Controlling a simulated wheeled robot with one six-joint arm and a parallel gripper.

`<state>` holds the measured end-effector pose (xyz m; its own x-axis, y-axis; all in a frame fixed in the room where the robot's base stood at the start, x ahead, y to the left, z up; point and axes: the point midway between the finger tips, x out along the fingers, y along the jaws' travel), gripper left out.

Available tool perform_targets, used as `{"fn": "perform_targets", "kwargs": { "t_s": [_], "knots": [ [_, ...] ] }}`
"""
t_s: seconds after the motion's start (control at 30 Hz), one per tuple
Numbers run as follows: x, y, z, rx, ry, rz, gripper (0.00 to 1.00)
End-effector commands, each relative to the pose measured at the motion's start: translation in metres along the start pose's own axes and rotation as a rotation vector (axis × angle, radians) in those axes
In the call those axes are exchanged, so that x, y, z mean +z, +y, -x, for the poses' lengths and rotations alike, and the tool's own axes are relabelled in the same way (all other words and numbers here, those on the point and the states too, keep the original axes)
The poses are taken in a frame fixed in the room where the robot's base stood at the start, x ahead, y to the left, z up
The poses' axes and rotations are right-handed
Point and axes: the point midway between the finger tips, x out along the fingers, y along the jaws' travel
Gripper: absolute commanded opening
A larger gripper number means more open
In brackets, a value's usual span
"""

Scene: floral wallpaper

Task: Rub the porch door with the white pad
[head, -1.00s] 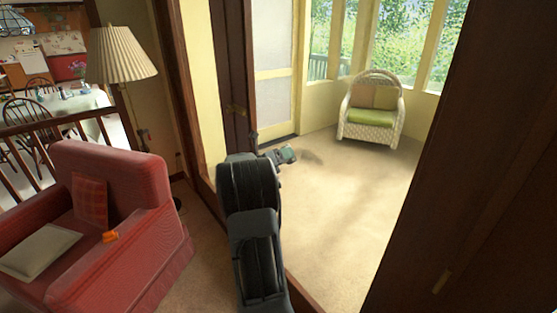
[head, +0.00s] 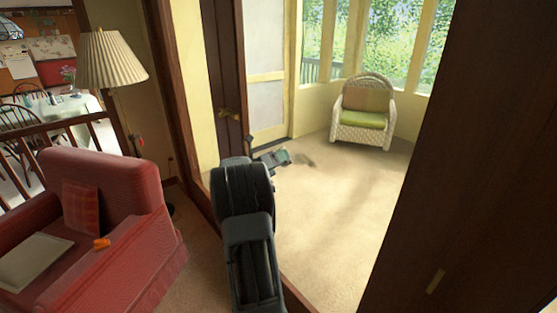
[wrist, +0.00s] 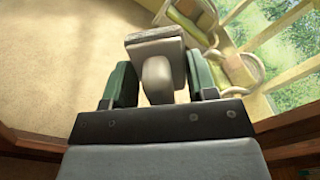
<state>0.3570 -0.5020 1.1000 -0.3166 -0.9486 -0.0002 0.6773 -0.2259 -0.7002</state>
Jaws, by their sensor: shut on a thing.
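My gripper (wrist: 160,82) is shut on the white pad (wrist: 154,48), its green fingers on either side of the pad's pale rounded handle. In the head view my gripper (head: 274,158) is small, beyond my dark arm, over the porch carpet; the pad is hard to make out there. A pale-paned door with a yellowish frame (head: 266,77) stands at the back left of the porch. A dark brown door leaf (head: 224,70) with a brass handle is nearer, left of my gripper. I cannot tell which is the porch door. The pad appears apart from both.
A wicker chair (head: 364,112) with a green seat stands by the porch windows. A red armchair (head: 95,225) and a floor lamp (head: 112,62) are at left. Dark brown woodwork (head: 450,130) fills the right side. The porch carpet (head: 335,215) is clear.

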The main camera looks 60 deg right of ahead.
Motion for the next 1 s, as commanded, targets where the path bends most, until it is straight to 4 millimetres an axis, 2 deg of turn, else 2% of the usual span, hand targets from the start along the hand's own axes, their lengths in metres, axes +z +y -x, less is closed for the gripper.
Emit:
{"fn": "perform_targets", "kwargs": {
  "t_s": [1.0],
  "knots": [
    [0.000,0.000,-0.018,0.000,0.000,0.000,0.34]
  ]
}}
